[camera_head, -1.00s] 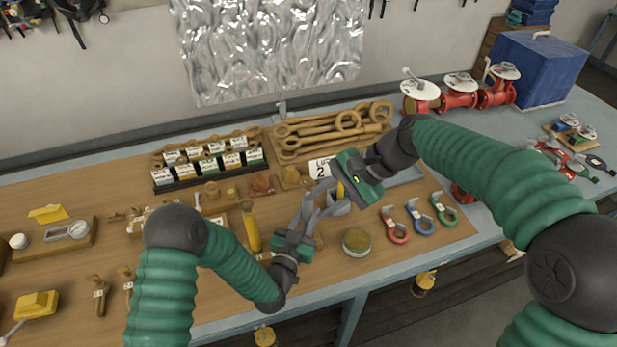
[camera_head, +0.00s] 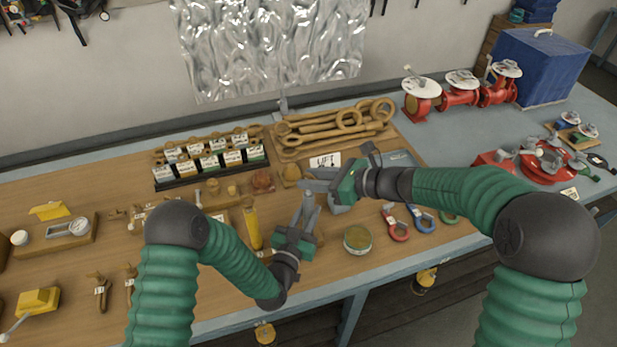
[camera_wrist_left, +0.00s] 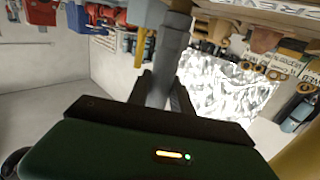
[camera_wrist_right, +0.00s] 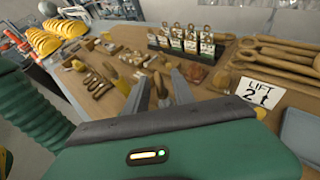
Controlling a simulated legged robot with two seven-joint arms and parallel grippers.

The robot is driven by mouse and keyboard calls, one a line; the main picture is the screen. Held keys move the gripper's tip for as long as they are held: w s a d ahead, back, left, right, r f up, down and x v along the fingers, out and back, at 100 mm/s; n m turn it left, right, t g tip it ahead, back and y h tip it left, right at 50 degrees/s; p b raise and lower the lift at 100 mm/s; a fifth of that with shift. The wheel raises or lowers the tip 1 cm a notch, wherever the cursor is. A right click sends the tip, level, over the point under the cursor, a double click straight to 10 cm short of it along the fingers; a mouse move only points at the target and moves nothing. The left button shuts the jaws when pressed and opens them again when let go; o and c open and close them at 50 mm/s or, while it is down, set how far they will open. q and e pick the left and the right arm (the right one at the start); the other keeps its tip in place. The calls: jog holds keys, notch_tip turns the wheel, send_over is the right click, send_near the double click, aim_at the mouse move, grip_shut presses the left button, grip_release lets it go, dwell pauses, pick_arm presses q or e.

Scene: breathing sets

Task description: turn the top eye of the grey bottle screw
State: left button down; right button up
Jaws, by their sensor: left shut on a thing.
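My left gripper (camera_head: 304,212) is above the front middle of the bench, its fingers pointing up and away in the head view. It is shut on the grey bottle screw, whose thick grey body (camera_wrist_left: 173,58) stands between the fingers in the left wrist view and runs up to the picture's top edge. The top eye cannot be made out clearly. My right gripper (camera_head: 316,180) is just above and right of the left one, fingers pointing left. Its fingers look apart in the right wrist view (camera_wrist_right: 161,82), with bench items showing beyond and no clear hold on anything.
A white "LIFT 2" card (camera_head: 325,161) stands behind the right gripper. Red, blue and green shackles (camera_head: 396,224) and a round tin (camera_head: 357,240) lie in front. Labelled blocks (camera_head: 210,160) and large wooden-coloured eye pieces (camera_head: 335,125) are behind. Red valves (camera_head: 460,92) stand at right.

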jog(key=shift+w+a+f, duration=0.2)
jog(key=shift+w+a, duration=0.05)
jog(key=shift+a, duration=0.2)
grip_shut()
